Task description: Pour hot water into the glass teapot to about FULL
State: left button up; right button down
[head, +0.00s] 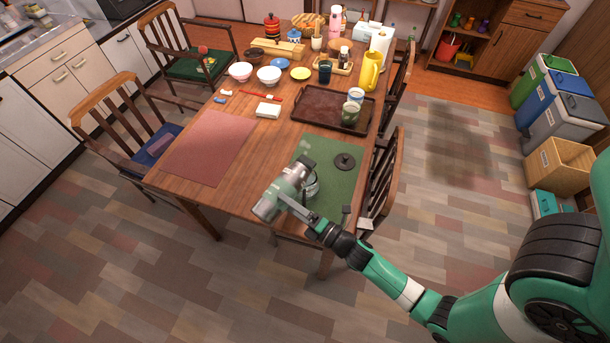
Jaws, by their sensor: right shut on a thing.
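My right gripper (298,208) is shut on a silver-grey kettle (270,205) with a dark end. It holds the kettle tilted above the near part of the dark green mat (340,192), at the table's front edge. The glass teapot (313,188) shows only in part, close behind the kettle and my gripper. Its water level cannot be made out, nor whether water is flowing. A dark round lid (345,161) lies on the green mat. My left gripper is not in view.
A brown tray (310,107) with cups is behind the mat, and a yellow pitcher (370,71) stands near it. A pink mat (208,146) lies to the left. Chairs (382,185) stand close on the right. Bowls and other tableware fill the far part of the table.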

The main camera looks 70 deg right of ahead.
jog(key=shift+d+r+m+p, duration=0.25)
jog(key=shift+r+m+p, duration=0.85)
jog(key=shift+p, duration=0.4)
dwell(2.3)
jog(key=shift+r, duration=0.1)
dwell(0.4)
